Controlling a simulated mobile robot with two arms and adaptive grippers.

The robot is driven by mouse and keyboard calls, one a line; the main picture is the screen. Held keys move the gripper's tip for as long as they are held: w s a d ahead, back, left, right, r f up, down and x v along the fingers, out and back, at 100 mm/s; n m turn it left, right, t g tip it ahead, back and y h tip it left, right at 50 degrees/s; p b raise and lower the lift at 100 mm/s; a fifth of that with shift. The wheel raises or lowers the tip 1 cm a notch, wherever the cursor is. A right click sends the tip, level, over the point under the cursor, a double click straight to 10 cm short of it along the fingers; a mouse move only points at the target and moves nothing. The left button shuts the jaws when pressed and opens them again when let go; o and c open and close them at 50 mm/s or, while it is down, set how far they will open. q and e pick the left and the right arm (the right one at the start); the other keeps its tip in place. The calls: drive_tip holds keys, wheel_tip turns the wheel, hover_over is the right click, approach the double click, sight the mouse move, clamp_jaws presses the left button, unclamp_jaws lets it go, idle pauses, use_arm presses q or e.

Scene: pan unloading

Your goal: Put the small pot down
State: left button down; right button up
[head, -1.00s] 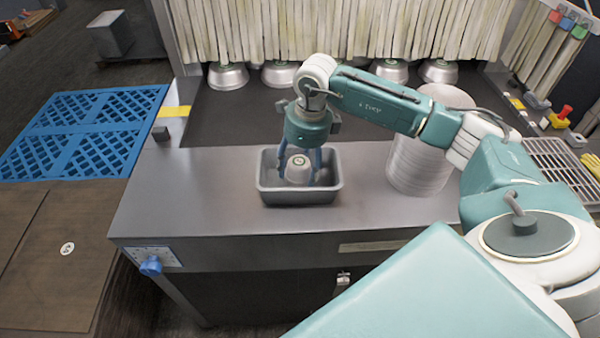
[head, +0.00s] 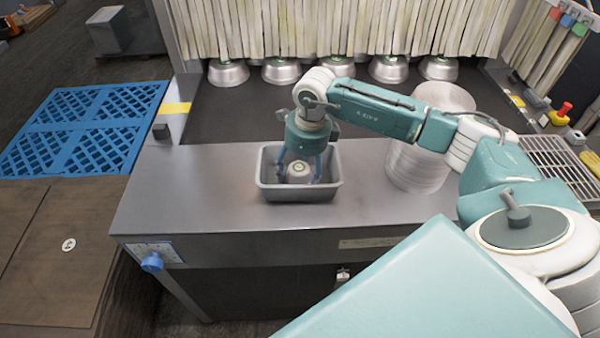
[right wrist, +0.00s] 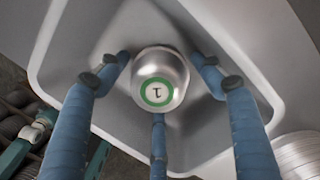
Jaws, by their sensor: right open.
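The small pot (head: 299,171) is silver and sits inside the grey tray (head: 331,186) on the metal counter. In the right wrist view the pot (right wrist: 160,62) shows a green ring with a "1" on its face, and the grey tray (right wrist: 225,40) surrounds it. My right gripper (head: 299,168) is over the tray, with its blue fingers reaching down around the pot. In the wrist view the fingers of my right gripper (right wrist: 158,80) are spread and appear apart from the pot. The left gripper is not in view.
A tall stack of pale round pans (head: 415,165) stands right of the tray. Several metal pots (head: 228,73) stand at the back under hanging strips (head: 330,30). The counter (head: 180,190) left of the tray is clear. A blue pallet (head: 85,130) lies at far left.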

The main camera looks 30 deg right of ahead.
sight(306, 169)
drive_tip(key=shift+r, duration=0.4)
drive_tip(key=r+b, duration=0.1)
drive_tip(key=r, duration=0.2)
drive_tip(key=r+b, duration=0.1)
drive_tip(key=r, duration=0.3)
drive_tip(key=s+r+b, duration=0.1)
drive_tip(key=r, duration=0.3)
drive_tip(key=shift+s+d+r, duration=0.1)
drive_tip(key=shift+d+r, duration=0.1)
drive_tip(key=shift+d, duration=0.2)
